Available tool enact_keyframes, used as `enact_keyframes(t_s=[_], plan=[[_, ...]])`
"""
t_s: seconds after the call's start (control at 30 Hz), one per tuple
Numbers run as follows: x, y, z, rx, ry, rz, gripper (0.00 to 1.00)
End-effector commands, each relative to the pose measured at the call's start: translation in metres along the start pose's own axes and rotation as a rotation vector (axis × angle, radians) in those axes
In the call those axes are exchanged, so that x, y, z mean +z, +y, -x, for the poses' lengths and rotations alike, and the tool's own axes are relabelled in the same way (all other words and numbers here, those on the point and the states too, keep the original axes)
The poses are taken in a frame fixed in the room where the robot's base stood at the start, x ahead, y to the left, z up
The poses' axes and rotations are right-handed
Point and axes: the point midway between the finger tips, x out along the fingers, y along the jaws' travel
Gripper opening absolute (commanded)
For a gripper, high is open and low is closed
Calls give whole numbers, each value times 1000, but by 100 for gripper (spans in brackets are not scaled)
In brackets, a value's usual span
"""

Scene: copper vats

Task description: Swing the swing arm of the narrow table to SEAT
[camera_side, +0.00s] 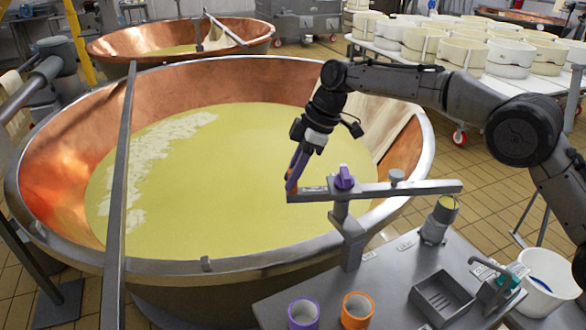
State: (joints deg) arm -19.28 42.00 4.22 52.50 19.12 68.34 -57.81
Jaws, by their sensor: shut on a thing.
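The swing arm (400,189) is a grey bar lying level on a post (349,238) that stands on the narrow grey table (385,292). A purple knob (344,179) sits on top of the bar above the post. The bar's left end reaches over the copper vat and its right end over the table. My gripper (292,185) points down at the bar's left end and is shut on it; the exact contact is small and partly hidden. Small labels lie on the table near the post, too small to read, so I cannot tell which marks SEAT.
The large copper vat (60,150) of yellow liquid lies below my gripper. On the table stand a purple-rimmed cup (303,314), an orange-rimmed cup (357,310), a grey tray (441,300), a cylinder with yellow top (438,222) and a teal-handled fixture (497,275). A white bucket (545,285) stands at right.

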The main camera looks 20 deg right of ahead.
Motion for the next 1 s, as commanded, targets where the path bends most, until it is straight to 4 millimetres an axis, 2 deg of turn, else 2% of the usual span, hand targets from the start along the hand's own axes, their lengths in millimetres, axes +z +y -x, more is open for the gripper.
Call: enact_keyframes(t_s=[0.63,0.67,0.8,1.0], plan=[[0,-6,1,-21,1,49,0],[0,-6,1,-21,1,49,31],[0,-6,0,-20,1,48,56],[0,-6,0,-20,0,48,56]])
